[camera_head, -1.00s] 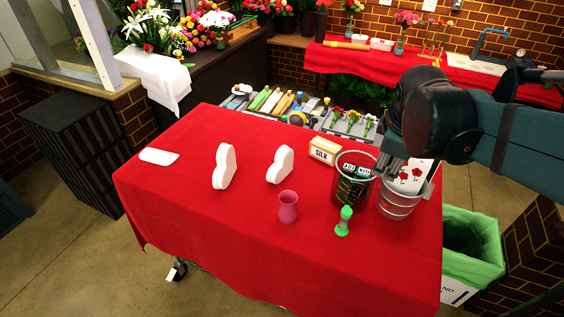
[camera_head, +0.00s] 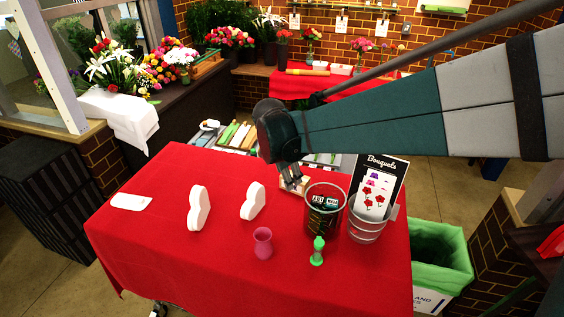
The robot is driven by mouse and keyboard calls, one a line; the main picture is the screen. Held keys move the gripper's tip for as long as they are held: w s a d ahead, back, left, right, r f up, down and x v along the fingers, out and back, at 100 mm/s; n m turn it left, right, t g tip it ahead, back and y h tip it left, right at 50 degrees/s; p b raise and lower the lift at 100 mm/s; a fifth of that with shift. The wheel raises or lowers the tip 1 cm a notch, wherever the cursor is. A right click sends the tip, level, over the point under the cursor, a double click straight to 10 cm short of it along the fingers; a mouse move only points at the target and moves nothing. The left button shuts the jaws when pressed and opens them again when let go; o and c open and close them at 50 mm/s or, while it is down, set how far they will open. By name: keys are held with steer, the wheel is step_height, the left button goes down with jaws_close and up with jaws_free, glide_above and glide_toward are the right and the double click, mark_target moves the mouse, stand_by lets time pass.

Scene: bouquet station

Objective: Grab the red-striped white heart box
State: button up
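Two white heart-shaped boxes stand on edge on the red-covered table. The left heart box (camera_head: 199,208) is nearer the table's left side, and the right heart box (camera_head: 253,201) stands nearer the middle. Both show plain white here; I see no red stripes, so I cannot tell which one is striped. My gripper (camera_head: 294,186) points down to the right of and behind the right heart box, over the cream SILK box (camera_head: 292,188), which it partly hides. My gripper is apart from both heart boxes. Its fingers are small and dark, so their opening is unclear.
A pink vase (camera_head: 263,244) and a green bottle (camera_head: 317,251) stand near the front. A white flat item (camera_head: 131,201) lies far left. The front-left cloth is clear.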

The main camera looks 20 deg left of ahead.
mark_target(253, 192)
steer(key=a+f+n+p, duration=0.1)
steer(key=a+n, duration=0.1)
steer(key=a, duration=0.2)
steer(key=a+f+n+p, duration=0.1)
steer(key=a+f+n, duration=0.1)
steer(key=a, duration=0.2)
steer(key=a+f+n+p, duration=0.1)
steer(key=a+f, duration=0.1)
steer(key=a, duration=0.3)
steer(key=shift+s+a+f+n+h, duration=0.1)
steer(key=shift+s+f+n+h, duration=0.05)
steer(key=shift+s+n+h, duration=0.2)
steer(key=f, duration=0.5)
steer(key=shift+d+f, duration=0.15)
steer(key=shift+d, duration=0.05)
steer(key=shift+f, duration=0.6)
steer(key=shift+x, duration=1.35)
steer(key=shift+w, duration=0.1)
steer(key=shift+a+p+x, duration=0.1)
steer(key=shift+p+x, duration=0.1)
steer(key=shift+x, duration=1.05)
steer(key=shift+a+p+x, duration=0.15)
steer(key=shift+p+x, duration=0.05)
steer(key=shift+x, duration=1.1)
steer(key=c, duration=1.1)
